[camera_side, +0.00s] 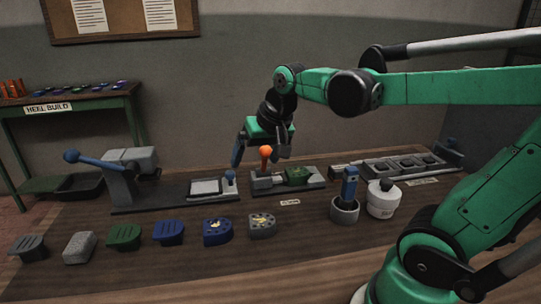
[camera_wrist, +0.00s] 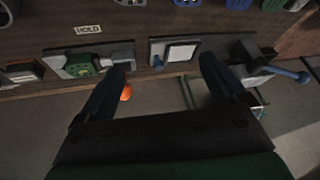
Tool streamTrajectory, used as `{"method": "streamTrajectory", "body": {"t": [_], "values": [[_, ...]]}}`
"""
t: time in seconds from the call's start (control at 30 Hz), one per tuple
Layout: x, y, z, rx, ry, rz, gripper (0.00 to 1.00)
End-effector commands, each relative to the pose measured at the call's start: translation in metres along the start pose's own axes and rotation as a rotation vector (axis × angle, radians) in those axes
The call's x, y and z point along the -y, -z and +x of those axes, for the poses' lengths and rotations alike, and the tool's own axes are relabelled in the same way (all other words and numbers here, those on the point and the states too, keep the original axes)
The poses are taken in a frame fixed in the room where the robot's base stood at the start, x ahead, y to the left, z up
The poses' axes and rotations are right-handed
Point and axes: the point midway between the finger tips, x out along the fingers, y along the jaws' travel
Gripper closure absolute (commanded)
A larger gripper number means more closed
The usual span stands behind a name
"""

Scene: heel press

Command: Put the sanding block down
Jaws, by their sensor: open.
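My gripper (camera_side: 262,152) is open and empty, above and behind the bench fixtures; its spread fingers also show in the wrist view (camera_wrist: 164,64). A small dark block with an orange-brown edge (camera_wrist: 22,72) lies on the bench at the left of the wrist view, apart from my fingers. It looks like the sanding block, though I cannot be certain. In the side view a similar dark block (camera_side: 345,171) lies right of the green clamp fixture, small and partly hard to make out. Nothing is between my fingers.
The clamp fixture (camera_side: 290,180) with an orange-knobbed lever (camera_side: 265,155) stands just below my gripper. A lever press (camera_side: 135,175) is at left. Several heel pieces (camera_side: 168,232) line the front. A cup with a blue-handled tool (camera_side: 346,208) and a white jar (camera_side: 383,200) stand right.

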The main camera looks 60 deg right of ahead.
Motion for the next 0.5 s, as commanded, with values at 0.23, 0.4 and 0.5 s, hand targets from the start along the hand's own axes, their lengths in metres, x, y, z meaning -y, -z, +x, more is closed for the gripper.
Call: {"method": "streamTrajectory", "body": {"t": [0.23, 0.4, 0.5], "values": [[0.035, -0.070, 0.005, -0.102, 0.129, -0.440, 0.08], [0.040, -0.081, 0.007, -0.124, 0.150, -0.515, 0.08], [0.040, -0.080, 0.007, -0.124, 0.149, -0.516, 0.08]]}}
